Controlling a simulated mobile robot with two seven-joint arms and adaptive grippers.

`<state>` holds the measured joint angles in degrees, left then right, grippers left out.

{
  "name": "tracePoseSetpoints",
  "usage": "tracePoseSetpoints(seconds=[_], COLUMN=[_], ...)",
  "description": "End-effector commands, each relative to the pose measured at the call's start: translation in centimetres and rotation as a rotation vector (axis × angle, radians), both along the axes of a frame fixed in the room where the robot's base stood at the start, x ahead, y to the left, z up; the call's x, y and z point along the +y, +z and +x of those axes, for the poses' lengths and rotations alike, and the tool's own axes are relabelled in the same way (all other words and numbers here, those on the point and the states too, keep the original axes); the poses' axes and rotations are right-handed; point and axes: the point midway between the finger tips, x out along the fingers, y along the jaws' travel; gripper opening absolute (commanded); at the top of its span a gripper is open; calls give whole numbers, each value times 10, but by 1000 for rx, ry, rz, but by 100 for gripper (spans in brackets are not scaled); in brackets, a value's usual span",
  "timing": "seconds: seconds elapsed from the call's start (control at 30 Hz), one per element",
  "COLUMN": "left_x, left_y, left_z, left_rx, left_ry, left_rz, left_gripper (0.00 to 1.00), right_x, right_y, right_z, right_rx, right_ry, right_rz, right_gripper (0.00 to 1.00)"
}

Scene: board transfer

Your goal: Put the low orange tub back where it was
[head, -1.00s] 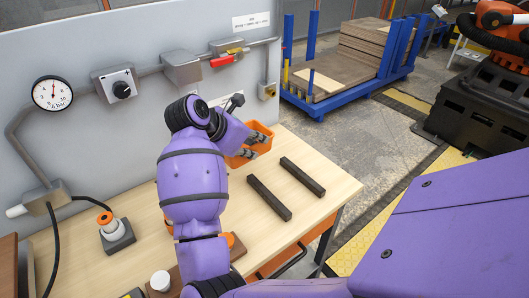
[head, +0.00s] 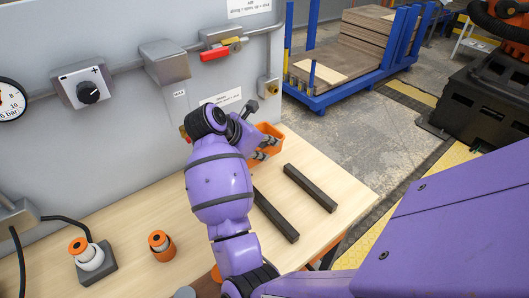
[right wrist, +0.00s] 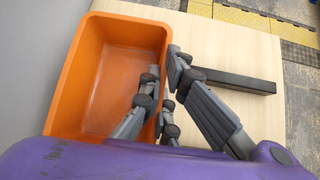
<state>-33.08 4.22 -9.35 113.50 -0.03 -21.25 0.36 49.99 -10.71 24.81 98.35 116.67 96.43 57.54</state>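The low orange tub (head: 271,135) is at the far end of the wooden table, by the grey wall panel, partly hidden behind my right arm. In the right wrist view the tub (right wrist: 77,90) is open and empty. My right gripper (right wrist: 163,68) straddles its right wall, one finger inside and the other outside, tips close together on the wall. It also shows in the head view (head: 266,149). I cannot tell whether the tub's bottom touches the table. My left gripper is not in view.
Two dark bars (head: 310,188) lie on the table (head: 345,195) in front of the tub. An orange-topped can (head: 161,246) and a grey-based device (head: 92,262) stand at left. Valves and pipes (head: 222,48) line the wall panel. A blue rack (head: 318,98) stands beyond.

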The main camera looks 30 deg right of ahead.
Motion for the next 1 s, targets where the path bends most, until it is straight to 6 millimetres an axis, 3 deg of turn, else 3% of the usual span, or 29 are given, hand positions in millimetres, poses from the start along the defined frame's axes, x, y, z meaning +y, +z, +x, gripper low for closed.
tracePoseSetpoints(seconds=[0.17, 0.33, 0.77, 0.9, 1.0], left_x=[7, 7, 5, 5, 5], left_y=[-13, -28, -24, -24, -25], left_z=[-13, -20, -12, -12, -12], left_rx=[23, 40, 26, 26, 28], left_ry=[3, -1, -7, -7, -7], left_rz=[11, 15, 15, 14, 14], left_gripper=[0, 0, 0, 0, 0], right_x=[-6, -11, -11, -11, -11], right_y=[-19, -49, -53, -51, -51], right_z=[0, -2, -1, -1, -1], right_rx=[3, 6, -1, -1, -1], right_ry=[-1, -5, -5, -4, -4], right_rz=[-2, -1, 1, 1, 0], right_gripper=[0, 0, 0, 20, 23])
